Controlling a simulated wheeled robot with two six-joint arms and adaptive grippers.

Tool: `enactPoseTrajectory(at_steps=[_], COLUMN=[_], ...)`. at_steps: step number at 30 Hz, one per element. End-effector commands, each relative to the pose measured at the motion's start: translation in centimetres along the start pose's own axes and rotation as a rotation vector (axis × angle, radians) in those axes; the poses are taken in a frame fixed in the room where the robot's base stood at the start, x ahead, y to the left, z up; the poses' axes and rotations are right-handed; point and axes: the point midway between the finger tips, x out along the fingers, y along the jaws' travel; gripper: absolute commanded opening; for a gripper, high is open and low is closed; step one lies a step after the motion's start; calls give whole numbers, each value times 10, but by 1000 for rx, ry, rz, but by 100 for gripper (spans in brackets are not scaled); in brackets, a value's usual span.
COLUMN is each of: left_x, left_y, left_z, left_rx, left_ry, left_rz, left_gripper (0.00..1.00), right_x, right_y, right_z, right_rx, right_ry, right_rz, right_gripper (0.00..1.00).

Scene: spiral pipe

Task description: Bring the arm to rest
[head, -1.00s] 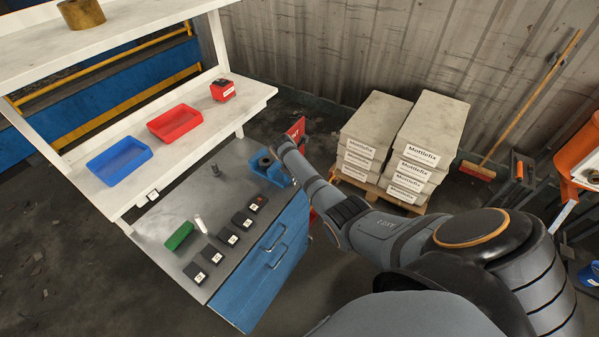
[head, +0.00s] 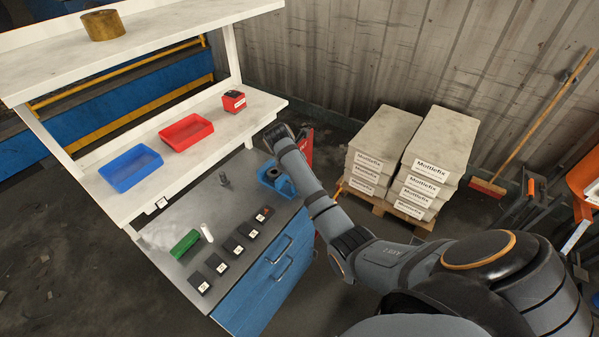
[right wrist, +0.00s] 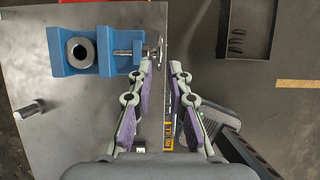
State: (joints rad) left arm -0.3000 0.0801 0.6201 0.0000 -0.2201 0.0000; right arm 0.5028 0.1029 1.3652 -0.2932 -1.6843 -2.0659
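My right arm (head: 325,215) reaches from the lower right toward the far right corner of the workbench (head: 207,232). Its wrist end appears beside the blue vise (head: 284,187), and the fingers are hidden in the head view. In the right wrist view, my right gripper (right wrist: 162,85) is open with nothing between its purple-padded fingers. It is near the bench's edge, with the blue vise (right wrist: 61,68) to its upper left. A dark ring-shaped part (right wrist: 80,52) sits in the vise. My left gripper is not in view.
A shelf (head: 225,123) above the bench holds a blue bin (head: 131,168), red bin (head: 187,132) and small red box (head: 233,101). Several black blocks (head: 221,263) and a green block (head: 185,244) lie on the bench. Stacked sacks (head: 385,140) stand at the back.

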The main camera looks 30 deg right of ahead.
Motion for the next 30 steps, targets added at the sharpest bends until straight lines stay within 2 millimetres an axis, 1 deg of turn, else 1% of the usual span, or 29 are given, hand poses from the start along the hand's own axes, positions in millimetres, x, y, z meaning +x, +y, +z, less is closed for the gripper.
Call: enactPoseTrajectory(at_steps=[8, 11, 14, 16, 18, 21, 24, 30], left_x=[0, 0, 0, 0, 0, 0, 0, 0], left_y=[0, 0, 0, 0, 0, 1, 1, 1], left_z=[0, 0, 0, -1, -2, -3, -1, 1], left_rx=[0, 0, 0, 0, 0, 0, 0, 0], left_ry=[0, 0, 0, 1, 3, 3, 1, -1], left_rz=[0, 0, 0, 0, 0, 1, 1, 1], left_gripper=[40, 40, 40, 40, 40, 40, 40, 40], right_x=[1, 8, 18, 20, 16, 7, -4, -29], right_y=[-1, -12, -40, -67, -93, -122, -145, -180], right_z=[-1, -13, -43, -70, -94, -119, -137, -163], right_rx=[6, 97, 342, 580, 814, 1077, 1274, 1577], right_ry=[0, 8, 36, 71, 115, 174, 223, 308], right_rz=[0, 10, 36, 60, 76, 81, 73, 41], right_gripper=[18, 18, 18, 18, 18, 18, 18, 18])
